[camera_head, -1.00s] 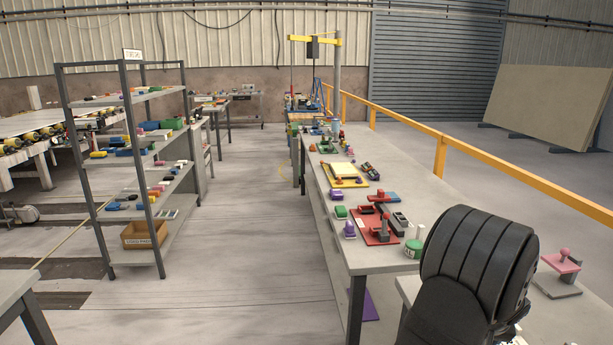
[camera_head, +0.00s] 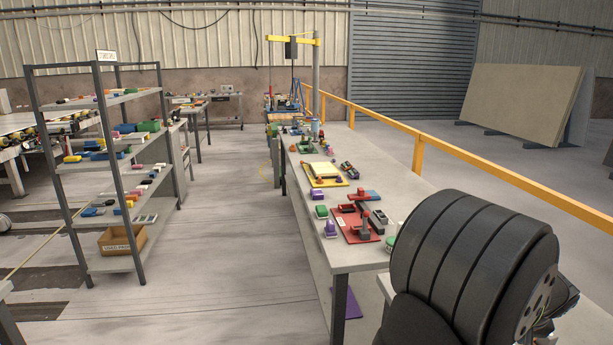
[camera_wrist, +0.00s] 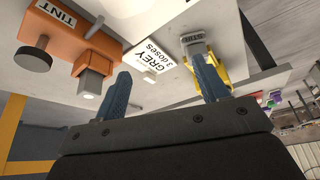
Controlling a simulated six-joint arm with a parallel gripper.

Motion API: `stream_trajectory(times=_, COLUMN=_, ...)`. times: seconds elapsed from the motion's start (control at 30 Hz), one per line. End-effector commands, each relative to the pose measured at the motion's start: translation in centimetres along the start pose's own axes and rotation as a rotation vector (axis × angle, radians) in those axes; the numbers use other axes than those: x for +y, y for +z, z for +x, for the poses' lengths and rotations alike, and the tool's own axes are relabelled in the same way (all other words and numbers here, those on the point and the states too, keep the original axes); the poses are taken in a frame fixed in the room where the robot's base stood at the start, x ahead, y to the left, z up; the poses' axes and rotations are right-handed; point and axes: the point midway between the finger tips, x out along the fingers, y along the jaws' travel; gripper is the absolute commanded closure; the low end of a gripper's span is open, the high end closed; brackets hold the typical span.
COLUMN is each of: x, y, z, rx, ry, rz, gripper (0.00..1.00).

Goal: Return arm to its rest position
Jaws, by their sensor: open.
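My gripper (camera_wrist: 163,90) shows in the wrist view with its two blue-grey fingers apart and nothing between them. It is not visible in the head view, where a dark ribbed part of my arm (camera_head: 470,260) fills the lower right. In the wrist view, which is tilted, an orange block labelled TINT (camera_wrist: 75,30) and a white card reading GREY 3 doses (camera_wrist: 160,55) lie beyond the fingers on a pale surface. A grey piece with a label (camera_wrist: 193,42) sits by the right finger, beside a yellow part (camera_wrist: 221,66).
A long workbench (camera_head: 340,255) with several coloured fixtures runs away beside my arm. A yellow rail (camera_head: 420,155) runs along its right. A shelf rack (camera_head: 115,165) with an open cardboard box (camera_head: 121,240) stands at left. The aisle floor (camera_head: 225,230) between is clear.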

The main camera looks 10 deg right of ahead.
Motion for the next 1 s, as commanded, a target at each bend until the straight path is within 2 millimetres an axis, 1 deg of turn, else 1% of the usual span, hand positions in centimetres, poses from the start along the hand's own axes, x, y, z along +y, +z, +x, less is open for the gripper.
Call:
stream_trajectory(times=0.03, x=-1.4, y=-0.7, z=0.9, rx=-0.003, ry=-0.009, rz=-0.010, gripper=0.33)
stream_trajectory(times=0.4, x=-7.7, y=-3.3, z=4.1, rx=-0.003, ry=-0.020, rz=-0.040, gripper=0.33)
stream_trajectory(times=0.7, x=-13.1, y=-4.8, z=6.3, rx=-0.004, ry=-0.032, rz=-0.067, gripper=0.33)
stream_trajectory(times=1.0, x=-18.7, y=-5.8, z=8.3, rx=-0.005, ry=-0.044, rz=-0.097, gripper=0.33)
